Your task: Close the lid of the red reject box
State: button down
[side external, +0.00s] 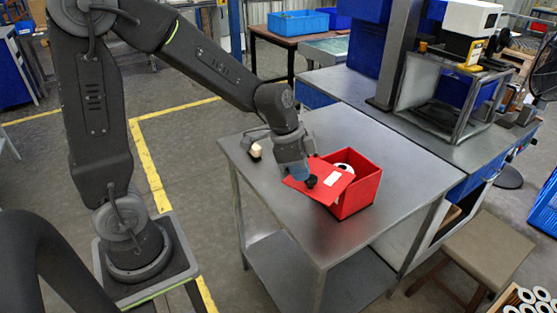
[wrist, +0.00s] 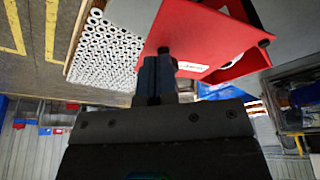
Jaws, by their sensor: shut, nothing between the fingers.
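The red reject box (side external: 362,193) stands on the grey metal table. Its lid (side external: 325,188), red with a white label, is open and slopes outward and down from the box on the left. A white ringed cartridge (side external: 343,168) shows inside the box. My gripper (side external: 307,180) is shut and empty, pointing down at the lid's left part; I cannot tell whether it touches. A small black part shows at its tip. In the wrist view the gripper's fingers (wrist: 155,75) are together, in front of the red lid (wrist: 200,35), whose label is partly hidden.
The metal table (side external: 390,150) has free room around the box. A bench with a metal-framed machine (side external: 445,95) stands behind. Many white cartridges (wrist: 105,50) stand packed together in the wrist view.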

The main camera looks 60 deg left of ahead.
aim_at(333, 188)
jog(key=w+d+n, duration=0.2)
jog(key=w+d+n+y, duration=0.1)
jog(key=w+d+n, duration=0.1)
jog(key=n, duration=0.1)
jog(key=shift+w+n+t+y, duration=0.3)
jog(key=shift+w+t, duration=0.1)
jog(key=w+n, duration=0.2)
jog(key=w+d+n+y, duration=0.1)
jog(key=w+n, duration=0.2)
jog(key=shift+w+d+y, duration=0.2)
jog(key=shift+w+y, duration=0.05)
jog(key=shift+y, duration=0.05)
jog(key=shift+w+n, duration=0.65)
jog(key=shift+n, duration=0.05)
jog(key=shift+w+a, duration=0.2)
jog(key=shift+w, duration=0.6)
